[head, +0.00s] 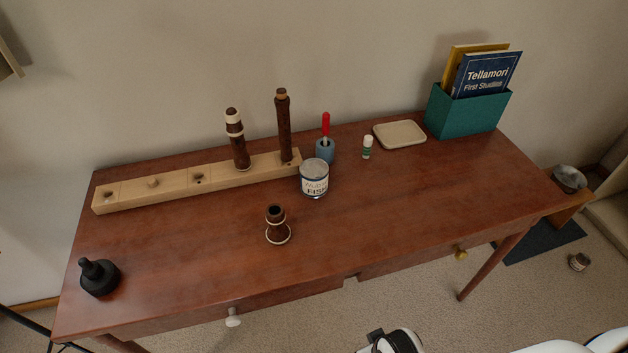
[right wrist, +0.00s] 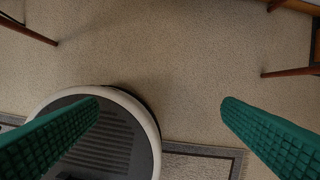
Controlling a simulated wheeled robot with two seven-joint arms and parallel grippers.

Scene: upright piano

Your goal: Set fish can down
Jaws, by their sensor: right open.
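The fish can (head: 314,178), pale with dark "FISH" lettering and a grey top, stands upright on the brown table (head: 400,220), just right of the front of the wooden peg block. No gripper touches it. My right gripper shows only in the right wrist view (right wrist: 160,104); its two green ridged fingers are wide apart with nothing between them, over the carpet and part of a round white-rimmed base. The can is not in the right wrist view. My left gripper is not in view.
A dark ringed piece (head: 277,226) stands front-left. A glue stick (head: 367,147), tray (head: 400,134) and teal book box (head: 468,112) are right. Table front-right is clear.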

